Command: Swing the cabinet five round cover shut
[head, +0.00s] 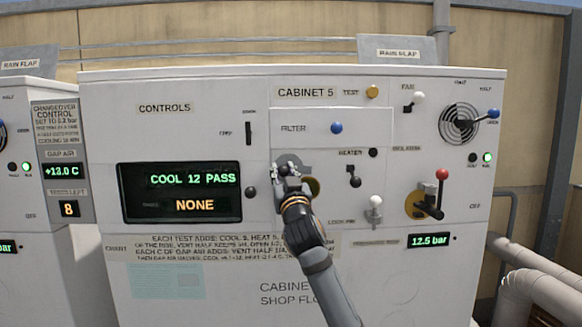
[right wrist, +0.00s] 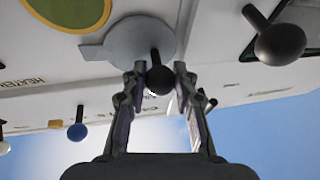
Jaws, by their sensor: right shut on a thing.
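The round cover (head: 294,158) of cabinet 5 is a flat grey disc on the cabinet front, partly hidden behind my right gripper (head: 287,172). The round port (head: 313,186), olive with a yellow rim, shows just below and right of the cover. The cover is swung aside and leaves the port at least partly uncovered. In the right wrist view the cover (right wrist: 140,40) has a tab at one side and a black ball knob (right wrist: 158,80). My right gripper (right wrist: 159,74) is shut on that knob. The port (right wrist: 68,12) shows beside the cover there. My left gripper is not in view.
A black heater lever (head: 354,178), a white lock pin (head: 375,210) and a red-knobbed lever (head: 441,178) stick out to the right. A blue filter knob (head: 337,128) is above. A display (head: 180,193) and a black knob (head: 251,192) are to the left.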

